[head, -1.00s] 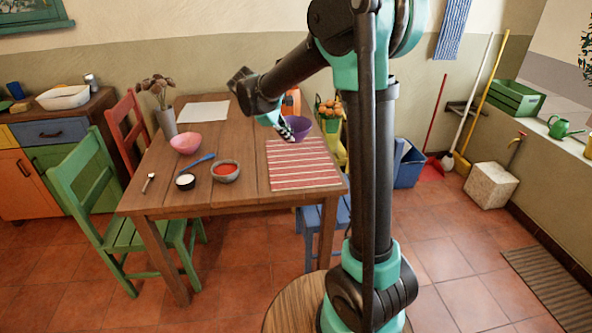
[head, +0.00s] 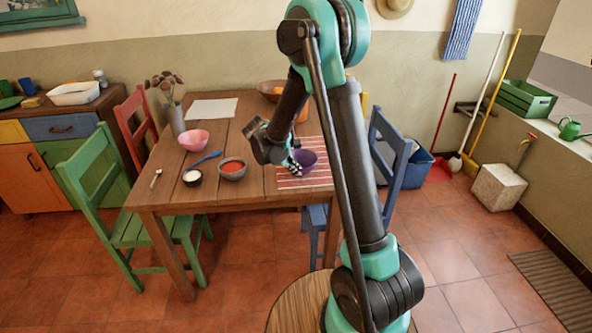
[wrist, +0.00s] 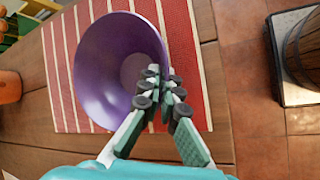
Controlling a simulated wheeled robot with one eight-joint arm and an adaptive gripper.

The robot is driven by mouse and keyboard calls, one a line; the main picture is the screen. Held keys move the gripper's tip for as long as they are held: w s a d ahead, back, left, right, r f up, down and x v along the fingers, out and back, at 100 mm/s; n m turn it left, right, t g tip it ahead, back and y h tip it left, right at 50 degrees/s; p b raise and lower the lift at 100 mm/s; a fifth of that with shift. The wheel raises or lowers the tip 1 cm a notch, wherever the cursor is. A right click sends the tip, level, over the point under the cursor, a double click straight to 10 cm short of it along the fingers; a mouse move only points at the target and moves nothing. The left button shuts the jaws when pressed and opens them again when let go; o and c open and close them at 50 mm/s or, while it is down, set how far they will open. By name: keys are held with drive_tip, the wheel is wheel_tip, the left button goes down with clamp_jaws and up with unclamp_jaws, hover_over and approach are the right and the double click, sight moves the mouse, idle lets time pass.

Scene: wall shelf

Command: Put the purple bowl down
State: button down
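The purple bowl (head: 305,163) is at the red-and-white striped mat (head: 316,182) on the wooden table. In the wrist view the purple bowl (wrist: 100,50) shows its open inside, with the striped mat (wrist: 200,75) behind it. My gripper (head: 293,167) is shut on the bowl's rim; in the wrist view the fingers (wrist: 166,92) pinch the rim on its right side. The bowl is over or on the mat; I cannot tell whether its base touches. My arm hides part of the mat.
A pink bowl (head: 194,139), a grey bowl with red contents (head: 233,169), a small dark bowl with white contents (head: 192,177) and a blue spoon (head: 207,158) lie left of the mat. A blue chair (head: 388,150) stands at the table's right.

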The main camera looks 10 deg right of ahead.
drive_tip(key=c, duration=2.2)
unclamp_jaws()
drive_tip(key=shift+f, duration=0.15)
drive_tip(key=o, duration=0.5)
drive_tip(key=v, duration=1.2)
drive_tip(key=s+d+f+m+y, duration=0.25)
drive_tip(key=s+d+m, duration=0.25)
drive_tip(key=s+d, duration=0.5)
drive_tip(key=s+d+f+m+y, duration=0.1)
drive_tip(key=s+m, duration=0.1)
drive_tip(key=s, duration=0.3)
drive_tip(key=s+d+f+m+y, duration=0.1)
drive_tip(key=s+f+m, duration=0.1)
drive_tip(key=s, duration=0.3)
drive_tip(key=s+d+f+m+t+y, duration=0.1)
drive_tip(key=s+d+f+m, duration=0.1)
drive_tip(key=s, duration=0.3)
drive_tip(key=shift+f+m+y, duration=0.1)
drive_tip(key=shift+m+y, duration=0.25)
drive_tip(key=shift+m, duration=0.35)
